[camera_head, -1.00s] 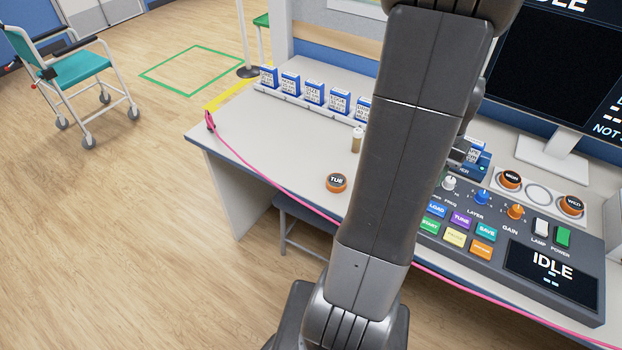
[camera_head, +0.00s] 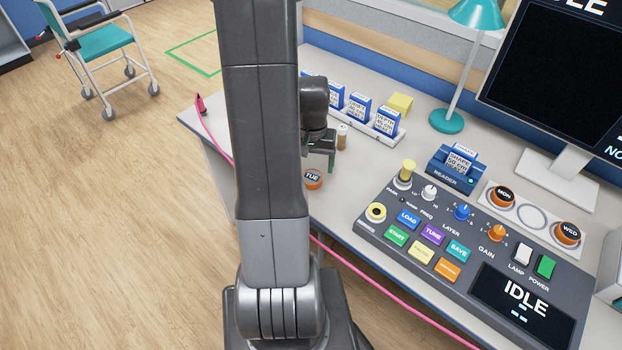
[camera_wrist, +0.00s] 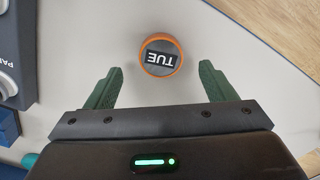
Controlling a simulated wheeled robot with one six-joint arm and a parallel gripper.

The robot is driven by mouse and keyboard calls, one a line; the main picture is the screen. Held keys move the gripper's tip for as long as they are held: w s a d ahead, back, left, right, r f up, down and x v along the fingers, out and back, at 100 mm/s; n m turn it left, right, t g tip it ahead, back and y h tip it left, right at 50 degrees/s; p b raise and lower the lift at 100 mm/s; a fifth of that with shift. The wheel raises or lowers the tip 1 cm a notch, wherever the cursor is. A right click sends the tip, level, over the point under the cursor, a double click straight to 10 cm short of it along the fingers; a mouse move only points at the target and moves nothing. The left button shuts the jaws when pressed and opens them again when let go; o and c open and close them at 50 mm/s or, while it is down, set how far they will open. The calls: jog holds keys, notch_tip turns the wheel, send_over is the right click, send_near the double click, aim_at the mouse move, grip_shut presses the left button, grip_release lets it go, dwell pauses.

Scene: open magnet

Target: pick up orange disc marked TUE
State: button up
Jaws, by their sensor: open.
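The orange disc marked TUE (camera_head: 313,179) lies on the white desk, just right of my arm in the head view. My gripper (camera_wrist: 160,85) is open and empty, and the disc lies beyond the fingertips. In the head view my gripper (camera_head: 330,158) shows just above and right of the disc, partly hidden by my arm.
A rack of blue-and-white cards (camera_head: 385,122) is behind. The control console (camera_head: 450,255) is to the right, with MON (camera_head: 502,196) and WED (camera_head: 567,233) discs beyond. A pink cord (camera_head: 380,288) runs along the desk's front edge.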

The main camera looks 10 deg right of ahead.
aim_at(312, 178)
jog(key=shift+s+f, duration=0.1)
jog(key=shift+f, duration=2.5)
jog(key=c, duration=1.1)
